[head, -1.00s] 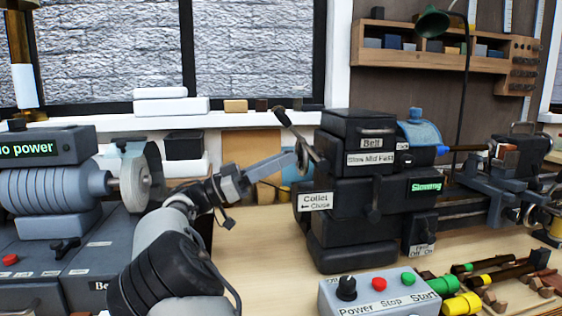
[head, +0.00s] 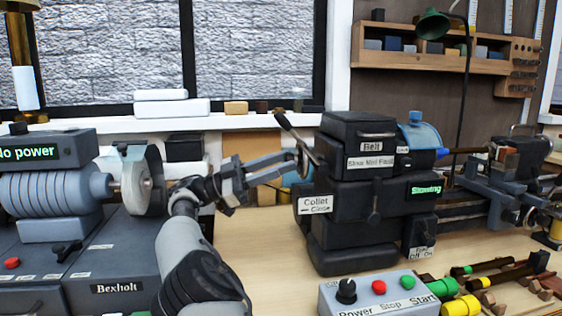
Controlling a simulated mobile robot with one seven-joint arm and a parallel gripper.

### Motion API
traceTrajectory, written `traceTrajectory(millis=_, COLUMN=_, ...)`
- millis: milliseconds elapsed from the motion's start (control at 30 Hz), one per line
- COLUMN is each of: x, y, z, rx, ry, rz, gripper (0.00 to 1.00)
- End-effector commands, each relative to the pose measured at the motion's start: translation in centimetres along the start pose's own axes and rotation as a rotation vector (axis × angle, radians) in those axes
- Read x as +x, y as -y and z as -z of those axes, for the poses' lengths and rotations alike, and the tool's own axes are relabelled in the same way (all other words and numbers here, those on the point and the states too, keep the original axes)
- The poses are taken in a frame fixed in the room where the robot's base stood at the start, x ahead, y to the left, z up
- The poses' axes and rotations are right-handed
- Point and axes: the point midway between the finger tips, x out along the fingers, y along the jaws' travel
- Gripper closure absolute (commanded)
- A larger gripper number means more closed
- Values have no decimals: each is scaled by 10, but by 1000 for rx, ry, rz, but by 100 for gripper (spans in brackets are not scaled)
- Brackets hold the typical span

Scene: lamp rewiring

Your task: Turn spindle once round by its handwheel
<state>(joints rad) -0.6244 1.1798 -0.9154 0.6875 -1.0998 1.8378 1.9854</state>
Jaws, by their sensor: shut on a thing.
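The lathe headstock (head: 350,215) is a stack of dark blocks with labels such as "Belt" and "Collet Close". Its handwheel (head: 309,158) is on the left end, seen nearly edge-on, with a dark lever (head: 287,125) sticking up and left beside it. My gripper (head: 300,158) reaches in from the left and is shut on the handwheel at its near left rim. The exact finger contact is small and partly hidden. The spindle itself is hidden inside the headstock. A green display (head: 425,190) on the headstock appears to read "Slowing".
A grinder with a pale wheel (head: 142,187) and a "No power" display (head: 28,153) stands left of my arm. A control box (head: 385,292) with red and green buttons is at the front, beside several coloured-handled tools (head: 500,280). The bench between is clear.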

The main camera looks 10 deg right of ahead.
Motion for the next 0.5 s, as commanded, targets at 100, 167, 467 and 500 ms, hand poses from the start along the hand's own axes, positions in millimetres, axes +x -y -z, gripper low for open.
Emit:
traceTrajectory(millis=100, x=1, y=2, z=2, rx=54, ry=0, rz=-22, gripper=97)
traceTrajectory(millis=167, x=1, y=2, z=2, rx=79, ry=-1, rz=-33, gripper=97)
traceTrajectory(millis=467, x=1, y=3, z=2, rx=190, ry=0, rz=-79, gripper=97)
traceTrajectory(millis=500, x=1, y=3, z=2, rx=201, ry=0, rz=-84, gripper=97)
